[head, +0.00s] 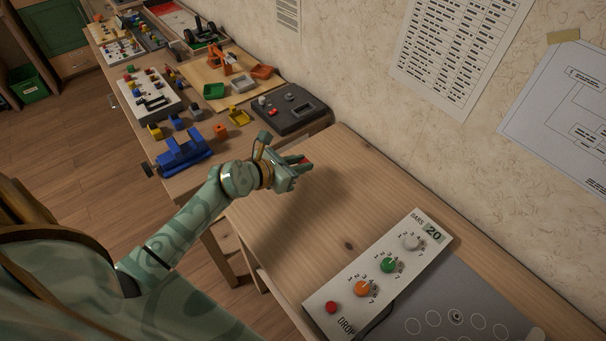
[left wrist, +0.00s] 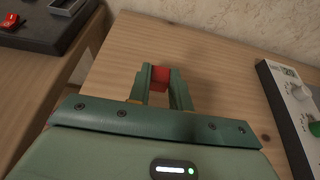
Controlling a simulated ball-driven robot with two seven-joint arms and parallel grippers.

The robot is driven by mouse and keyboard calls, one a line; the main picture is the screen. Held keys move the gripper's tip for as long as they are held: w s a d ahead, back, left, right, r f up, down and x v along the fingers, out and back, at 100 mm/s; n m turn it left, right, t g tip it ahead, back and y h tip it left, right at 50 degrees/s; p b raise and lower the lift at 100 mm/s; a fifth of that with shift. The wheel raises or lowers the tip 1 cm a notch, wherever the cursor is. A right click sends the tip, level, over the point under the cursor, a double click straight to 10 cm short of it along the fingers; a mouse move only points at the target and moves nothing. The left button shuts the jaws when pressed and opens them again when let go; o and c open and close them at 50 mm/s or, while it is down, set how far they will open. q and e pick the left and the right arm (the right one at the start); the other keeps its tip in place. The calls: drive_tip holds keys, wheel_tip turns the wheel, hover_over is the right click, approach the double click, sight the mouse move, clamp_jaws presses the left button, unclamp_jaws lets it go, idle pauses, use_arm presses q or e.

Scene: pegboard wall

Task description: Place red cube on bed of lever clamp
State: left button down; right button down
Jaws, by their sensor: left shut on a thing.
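The red cube (left wrist: 160,78) is between the fingertips of my left gripper (left wrist: 161,84) in the left wrist view. In the head view only a small red patch of the cube (head: 306,161) shows at the tips of my left gripper (head: 298,163). The gripper is shut on the cube and is over the far left part of the bare wooden table (head: 290,225). The cube's lower side is hidden, and I cannot tell its height. I cannot make out the lever clamp for certain. My right gripper is not in view.
A white panel with knobs (head: 375,275) and a grey plate with circles (head: 445,305) lie at the near right. A dark grey box (head: 290,112), a blue fixture (head: 183,152) and several small blocks are on the farther table. A wall borders the right side.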

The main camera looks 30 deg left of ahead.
sight(301, 179)
use_arm(q)
drive_tip(key=f, duration=0.1)
drive_tip(key=f+b, duration=0.2)
drive_tip(key=f, duration=0.1)
drive_tip(key=shift+w+d, duration=0.1)
drive_tip(key=shift+w, duration=0.2)
drive_tip(key=shift+r, duration=0.15)
drive_tip(key=c, duration=1.6)
unclamp_jaws()
drive_tip(key=shift+f, duration=0.2)
drive_tip(key=o, duration=0.3)
drive_tip(key=shift+r, duration=0.1)
